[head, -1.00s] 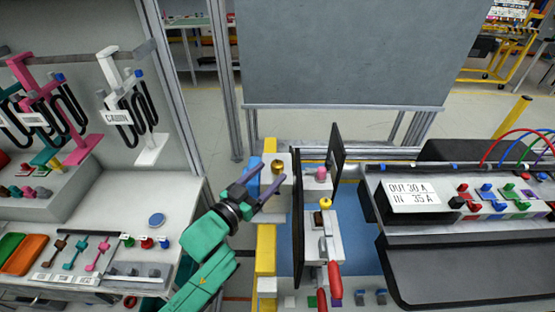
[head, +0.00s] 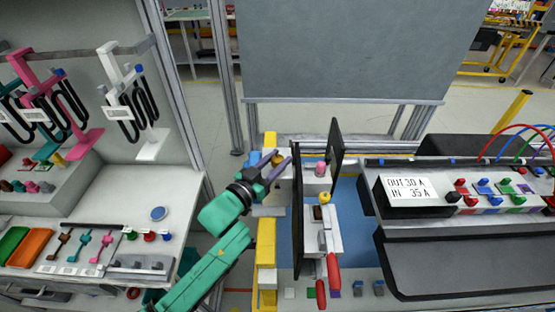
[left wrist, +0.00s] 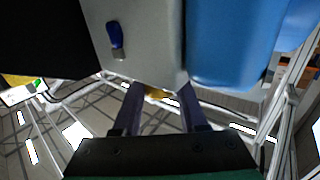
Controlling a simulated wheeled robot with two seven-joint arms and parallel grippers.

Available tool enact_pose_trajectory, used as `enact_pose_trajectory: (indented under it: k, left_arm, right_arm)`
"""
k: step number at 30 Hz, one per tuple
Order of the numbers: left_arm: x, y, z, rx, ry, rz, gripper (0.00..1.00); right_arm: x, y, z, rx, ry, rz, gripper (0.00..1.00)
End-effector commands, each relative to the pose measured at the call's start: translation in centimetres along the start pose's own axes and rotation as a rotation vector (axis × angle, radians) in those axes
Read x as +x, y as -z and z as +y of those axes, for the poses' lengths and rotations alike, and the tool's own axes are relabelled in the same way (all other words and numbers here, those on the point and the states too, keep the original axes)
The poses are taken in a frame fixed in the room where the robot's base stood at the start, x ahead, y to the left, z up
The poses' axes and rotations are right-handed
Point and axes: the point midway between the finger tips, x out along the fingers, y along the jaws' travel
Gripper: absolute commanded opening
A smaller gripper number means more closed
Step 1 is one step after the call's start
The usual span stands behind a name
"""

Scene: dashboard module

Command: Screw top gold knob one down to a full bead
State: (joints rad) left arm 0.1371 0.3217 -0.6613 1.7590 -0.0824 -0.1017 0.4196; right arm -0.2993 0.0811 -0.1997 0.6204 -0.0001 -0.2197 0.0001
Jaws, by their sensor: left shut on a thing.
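The top gold knob (head: 277,160) shows as a small patch of gold at the upper end of the yellow-edged fixture, mostly covered by my gripper. My left gripper (head: 276,163) reaches in from the left and is shut on it. In the left wrist view a bit of the gold knob (left wrist: 157,94) shows between my two dark fingers (left wrist: 160,98), just below a pale grey block (left wrist: 150,45). Its thread and seat are hidden, so I cannot tell how far down it sits. My right gripper is not in view.
A black upright plate (head: 298,215) stands close to the right of my gripper. Beyond it are a pink knob (head: 320,169), a yellow knob (head: 325,197) and a red handle (head: 333,272). A blue block (left wrist: 235,40) borders the grey block. A meter panel (head: 408,190) stands at right.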

Motion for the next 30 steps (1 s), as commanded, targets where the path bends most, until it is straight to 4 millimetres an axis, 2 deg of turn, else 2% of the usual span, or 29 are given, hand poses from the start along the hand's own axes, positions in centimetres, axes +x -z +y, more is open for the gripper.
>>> enact_pose_trajectory:
  k: [8, 13, 30]
  left_arm:
    - [0.0, 0.1, -0.2, 0.011, -0.118, -0.003, 0.00]
    - [0.0, 0.0, -0.4, 0.013, -0.246, -0.002, 0.00]
    - [0.1, -0.4, -0.2, 0.004, -0.672, -0.001, 0.00]
  right_arm:
    - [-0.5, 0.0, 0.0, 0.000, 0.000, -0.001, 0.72]
    - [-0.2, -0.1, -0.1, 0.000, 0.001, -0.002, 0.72]
    - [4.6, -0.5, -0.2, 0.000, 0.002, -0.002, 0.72]
